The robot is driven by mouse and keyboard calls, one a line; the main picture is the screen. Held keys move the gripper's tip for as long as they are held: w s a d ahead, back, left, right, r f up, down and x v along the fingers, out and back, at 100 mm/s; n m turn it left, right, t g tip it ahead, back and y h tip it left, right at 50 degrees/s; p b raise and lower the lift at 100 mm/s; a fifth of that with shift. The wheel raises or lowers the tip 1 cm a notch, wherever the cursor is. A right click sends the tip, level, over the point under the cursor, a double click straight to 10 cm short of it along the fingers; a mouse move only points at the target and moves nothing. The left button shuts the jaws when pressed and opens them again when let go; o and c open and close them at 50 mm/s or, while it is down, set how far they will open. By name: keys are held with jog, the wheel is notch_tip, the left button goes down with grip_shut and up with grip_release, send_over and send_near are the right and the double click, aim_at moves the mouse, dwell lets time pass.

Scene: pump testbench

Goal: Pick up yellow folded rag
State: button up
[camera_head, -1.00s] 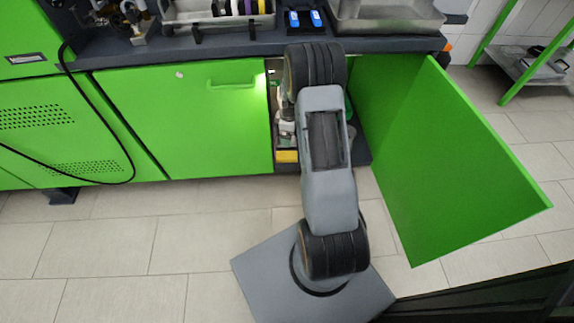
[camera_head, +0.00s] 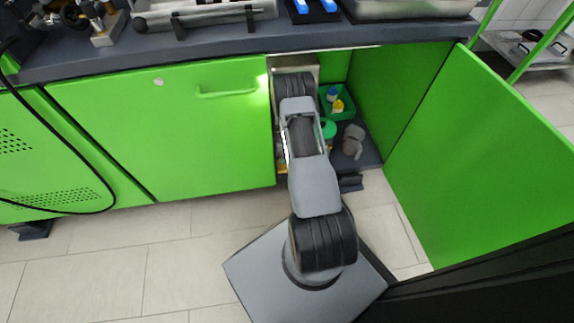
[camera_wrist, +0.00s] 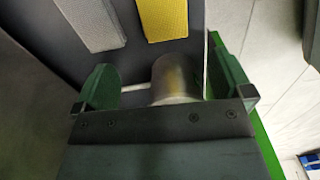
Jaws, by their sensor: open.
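The yellow folded rag (camera_wrist: 167,20) lies at the top of the wrist view on a dark surface, cut off by the frame edge. My gripper (camera_wrist: 160,78) is open, with its two green fingers spread, and the rag is apart from it, beyond the fingertips. A rounded metallic, brownish-grey object (camera_wrist: 171,80) shows between the fingers; I cannot tell whether they touch it. In the head view my arm reaches into the open cabinet and hides the gripper.
A pale grey folded cloth (camera_wrist: 92,22) lies left of the rag. The cabinet's green door (camera_head: 490,150) stands open at right; the closed green door (camera_head: 165,130) is at left. A green bin (camera_head: 338,100) and a brownish object (camera_head: 353,140) are inside the cabinet.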

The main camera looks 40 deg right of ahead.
jog(key=f, duration=0.1)
jog(key=f+b, duration=0.1)
jog(key=f, duration=0.2)
jog(key=shift+s+d+f, duration=0.15)
jog(key=shift+d+f, duration=0.15)
jog(key=shift+f, duration=0.05)
jog(key=shift+s+a+f+b, duration=0.1)
jog(key=shift+f+b, duration=0.8)
jog(key=shift+f, duration=0.5)
jog(key=shift+s+a+f+b, duration=0.1)
jog(key=shift+f+b, duration=0.75)
jog(key=shift+f, duration=0.55)
jog(key=shift+r, duration=0.1)
jog(key=shift+c, duration=0.5)
jog(key=c, duration=0.9)
